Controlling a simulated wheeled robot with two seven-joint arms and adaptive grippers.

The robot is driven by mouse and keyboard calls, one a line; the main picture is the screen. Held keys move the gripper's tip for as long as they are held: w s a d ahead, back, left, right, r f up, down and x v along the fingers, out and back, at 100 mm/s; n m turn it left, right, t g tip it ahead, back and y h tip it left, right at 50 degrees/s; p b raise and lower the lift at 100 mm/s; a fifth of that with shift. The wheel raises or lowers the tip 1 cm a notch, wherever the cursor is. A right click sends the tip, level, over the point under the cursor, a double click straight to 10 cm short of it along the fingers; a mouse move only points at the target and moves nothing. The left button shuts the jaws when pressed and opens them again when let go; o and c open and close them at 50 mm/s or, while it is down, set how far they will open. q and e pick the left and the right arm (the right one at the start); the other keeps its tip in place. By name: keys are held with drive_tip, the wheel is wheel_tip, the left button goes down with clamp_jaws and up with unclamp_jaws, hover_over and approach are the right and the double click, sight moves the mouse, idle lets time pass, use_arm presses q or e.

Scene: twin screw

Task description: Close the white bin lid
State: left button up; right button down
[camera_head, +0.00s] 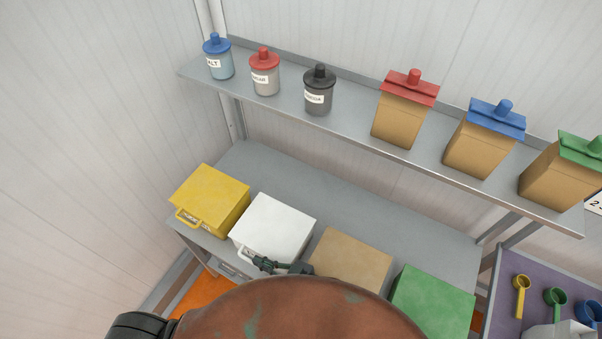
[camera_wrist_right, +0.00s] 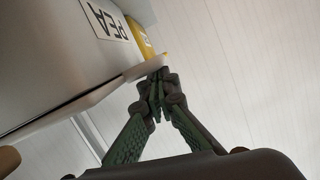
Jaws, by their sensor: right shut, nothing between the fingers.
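The white bin (camera_head: 275,228) stands on the grey worktop between the yellow and tan bins. Its white lid looks flat and down in the head view; I cannot tell whether a small gap is left. My right gripper (camera_head: 268,265) is at its front edge, by the handle. In the right wrist view, the green-grey fingers (camera_wrist_right: 157,82) meet at their tips with nothing between them, close to the white handle. Contact with the handle is unclear.
A yellow bin (camera_head: 209,199) stands left of the white one, a tan bin (camera_head: 351,262) and a green bin (camera_head: 433,302) to the right. The shelf (camera_head: 350,126) above holds jars and boxes. Scoops (camera_head: 521,292) hang at the lower right. The worktop behind the bins is clear.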

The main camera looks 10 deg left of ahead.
drive_tip(key=shift+s+d+f, duration=0.1)
drive_tip(key=shift+d+f, duration=0.05)
drive_tip(key=shift+f, duration=0.25)
